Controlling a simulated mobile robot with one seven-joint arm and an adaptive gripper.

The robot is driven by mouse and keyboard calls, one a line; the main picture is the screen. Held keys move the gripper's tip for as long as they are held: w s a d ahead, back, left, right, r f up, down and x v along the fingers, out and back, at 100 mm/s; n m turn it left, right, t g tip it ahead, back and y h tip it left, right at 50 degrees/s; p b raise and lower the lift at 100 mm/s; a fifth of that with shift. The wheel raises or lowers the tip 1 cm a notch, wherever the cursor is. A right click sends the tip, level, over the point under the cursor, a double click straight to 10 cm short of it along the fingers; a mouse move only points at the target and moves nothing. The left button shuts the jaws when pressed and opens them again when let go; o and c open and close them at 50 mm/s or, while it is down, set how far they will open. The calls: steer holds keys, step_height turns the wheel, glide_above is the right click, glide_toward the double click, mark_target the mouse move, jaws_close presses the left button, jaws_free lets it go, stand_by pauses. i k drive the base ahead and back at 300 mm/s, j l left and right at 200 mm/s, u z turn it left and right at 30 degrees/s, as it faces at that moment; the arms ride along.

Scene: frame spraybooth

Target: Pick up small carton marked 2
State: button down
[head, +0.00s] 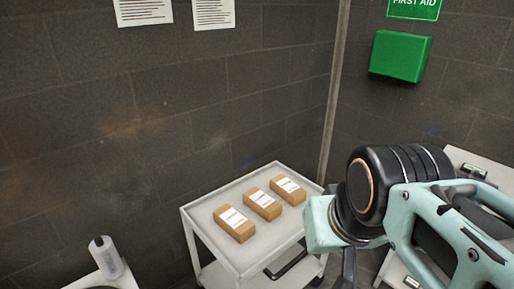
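Three small brown cartons with white labels lie in a row on top of a pale cart (205,222): a near left carton (235,224), a middle carton (262,204) and a far right carton (288,190). The label markings are too small to read, so I cannot tell which is marked 2. My gripper (348,266) is only partly in view, right of the cart and below my teal and black arm. Its fingertips are not clear, and I cannot tell whether it is open or shut. No carton is seen in it.
A white bottle (105,257) stands on a light surface at the lower left. A pale surface (470,160) with dark items lies behind my arm at right. A green first aid box (400,55) hangs on the dark block wall. A vertical post (333,100) rises behind the cart.

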mark_target(266, 207)
steer(key=u, duration=0.4)
steer(key=z, duration=0.3)
steer(key=i+l+u, duration=0.1)
steer(key=i+l, duration=0.2)
steer(key=i+l+u, duration=0.1)
steer(key=i+l, duration=0.15)
steer(key=l, duration=0.25)
steer(key=i+l+u, duration=0.1)
steer(key=i+l, duration=0.15)
steer(key=l, duration=0.2)
steer(key=k+j+z, duration=0.1)
steer(key=k, duration=0.35)
steer(key=j, duration=0.1)
